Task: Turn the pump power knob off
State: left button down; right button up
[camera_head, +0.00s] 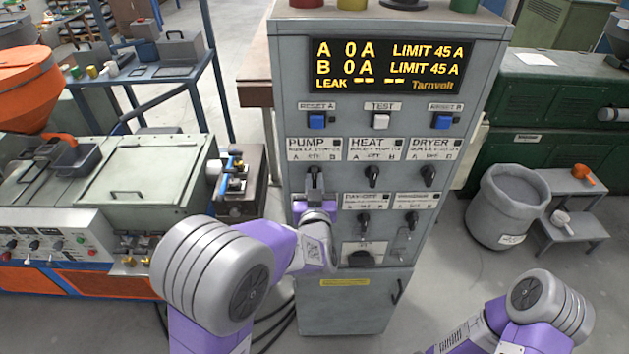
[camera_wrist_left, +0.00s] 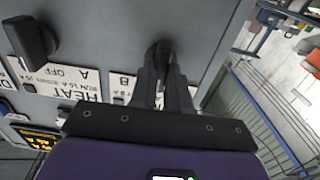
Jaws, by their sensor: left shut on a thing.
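The grey control cabinet (camera_head: 345,290) stands in the middle of the head view. Its dark pump knob (camera_head: 314,170) sits under the PUMP label (camera_head: 314,148), at the left of the upper knob row. My left gripper (camera_head: 314,184) reaches up to this knob and covers its lower part. In the left wrist view my left gripper (camera_wrist_left: 161,75) has its two dark fingers shut on the pump knob (camera_wrist_left: 160,50), one on each side. Which mark the knob points to is hard to tell. My right arm shows at lower right, but its gripper is out of view.
The heat knob (camera_head: 372,176) and dryer knob (camera_head: 429,175) sit to the right, with two more knobs below. The display (camera_head: 389,66) reads 0 A for A and B. A grey bin (camera_head: 508,210) stands right, a machine (camera_head: 110,195) left.

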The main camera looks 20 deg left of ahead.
dwell(0.5)
pick_arm(q)
jog(key=c, duration=1.1)
grip_release()
jog(key=shift+s, duration=0.1)
jog(key=v, duration=0.7)
jog(key=shift+s+b, duration=0.2)
jog(key=shift+b, duration=0.15)
jog(key=shift+d, duration=0.1)
